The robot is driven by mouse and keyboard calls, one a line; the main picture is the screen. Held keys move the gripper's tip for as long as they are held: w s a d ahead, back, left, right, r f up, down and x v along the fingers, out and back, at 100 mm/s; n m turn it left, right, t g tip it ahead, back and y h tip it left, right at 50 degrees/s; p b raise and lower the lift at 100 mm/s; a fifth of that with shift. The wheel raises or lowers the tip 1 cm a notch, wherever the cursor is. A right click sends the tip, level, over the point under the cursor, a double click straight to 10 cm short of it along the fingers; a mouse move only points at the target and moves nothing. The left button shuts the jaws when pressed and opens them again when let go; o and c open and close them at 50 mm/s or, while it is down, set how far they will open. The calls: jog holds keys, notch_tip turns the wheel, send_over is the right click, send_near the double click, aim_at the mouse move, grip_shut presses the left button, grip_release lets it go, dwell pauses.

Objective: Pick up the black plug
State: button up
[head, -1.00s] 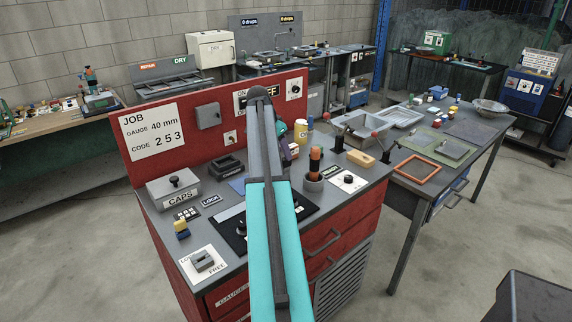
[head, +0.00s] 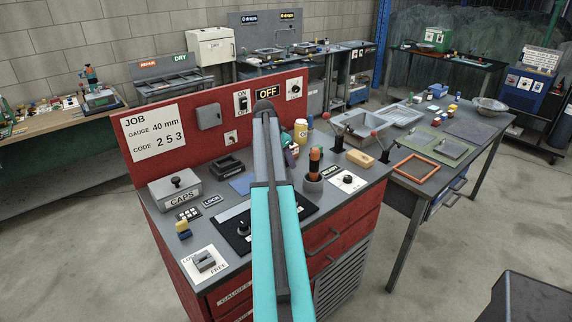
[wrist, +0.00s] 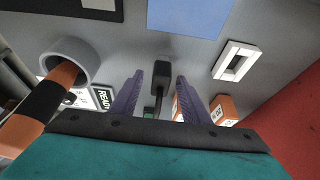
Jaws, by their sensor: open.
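In the wrist view, the black plug (wrist: 161,74) shows as a dark block with a thin dark stem. It lies between the lines of my gripper's two purple fingers. My gripper (wrist: 157,84) is open, with a finger on each side of the plug and visible gaps. I cannot tell how far the fingertips are from it in depth. In the head view, my gripper (head: 290,154) is over the back of the red bench, partly behind my arm. The plug is not visible there.
A grey cup (head: 312,184) with an orange and black handle (wrist: 45,108) stands close beside my gripper. A white frame (wrist: 221,70) and orange blocks (wrist: 222,109) lie on the other side. The red back panel (head: 196,95) rises behind.

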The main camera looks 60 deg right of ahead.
grip_shut()
jog(key=shift+r, duration=0.2)
dwell(0.3)
jog(key=shift+r+b, duration=0.8)
jog(key=shift+r, duration=0.55)
jog(key=shift+a+r, duration=0.1)
jog(key=shift+r, duration=0.1)
jog(key=s+a+b, duration=0.1)
jog(key=s+a, duration=0.2)
jog(key=s+a+r+b, duration=0.1)
jog(key=s+a, duration=0.3)
jog(key=s+a+b, duration=0.2)
jog(key=s+a, duration=0.2)
jog(key=shift+s+r, duration=0.15)
jog(key=shift+r, duration=0.1)
